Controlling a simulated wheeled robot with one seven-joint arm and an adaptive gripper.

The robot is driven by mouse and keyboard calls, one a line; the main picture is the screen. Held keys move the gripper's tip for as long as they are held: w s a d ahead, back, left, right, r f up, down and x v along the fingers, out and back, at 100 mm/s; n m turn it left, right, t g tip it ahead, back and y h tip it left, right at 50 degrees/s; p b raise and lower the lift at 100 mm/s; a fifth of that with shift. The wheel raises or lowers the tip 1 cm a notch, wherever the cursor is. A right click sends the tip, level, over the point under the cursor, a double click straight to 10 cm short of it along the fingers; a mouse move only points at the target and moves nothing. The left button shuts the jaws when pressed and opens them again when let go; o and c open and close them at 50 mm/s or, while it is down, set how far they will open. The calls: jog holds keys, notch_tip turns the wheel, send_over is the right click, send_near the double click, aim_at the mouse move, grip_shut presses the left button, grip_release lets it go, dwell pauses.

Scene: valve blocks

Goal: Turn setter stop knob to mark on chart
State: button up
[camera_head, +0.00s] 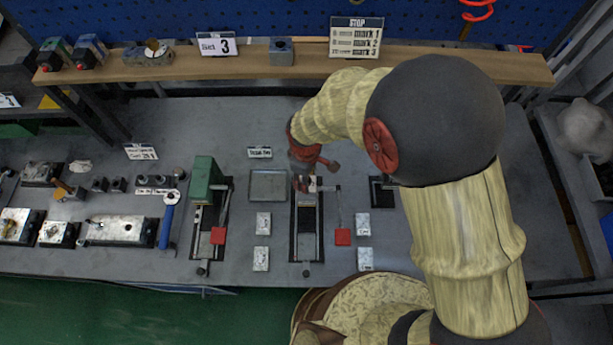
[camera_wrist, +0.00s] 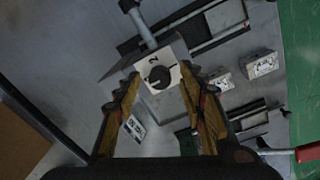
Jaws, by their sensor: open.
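The stop knob (camera_wrist: 159,77) is a dark round knob on a pale plate (camera_wrist: 172,63) in the wrist view. A numeral, apparently 2, shows beside it on the plate; other marks are hidden or too small to read. My gripper (camera_wrist: 160,73) is open, with one finger on each side of the knob; I cannot tell whether they touch it. In the head view my gripper (camera_head: 305,178) is over the far end of the middle setter (camera_head: 306,225), hiding the knob there. The STOP chart (camera_head: 357,38) on the back shelf lists mark 1, mark 2 and mark 3; its row labels are unclear.
A card reading 3 (camera_head: 217,44) stands on the shelf (camera_head: 180,65). A green block (camera_head: 203,180) sits on a similar fixture to the left. A red-ended lever (camera_head: 342,236) is right of the setter. Small metal blocks (camera_head: 263,222) flank it. An empty tray (camera_head: 268,185) lies nearby.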

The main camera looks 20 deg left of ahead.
notch_tip(320, 180, up, 12)
jog(key=shift+s, duration=0.2)
dwell(0.4)
dwell(0.5)
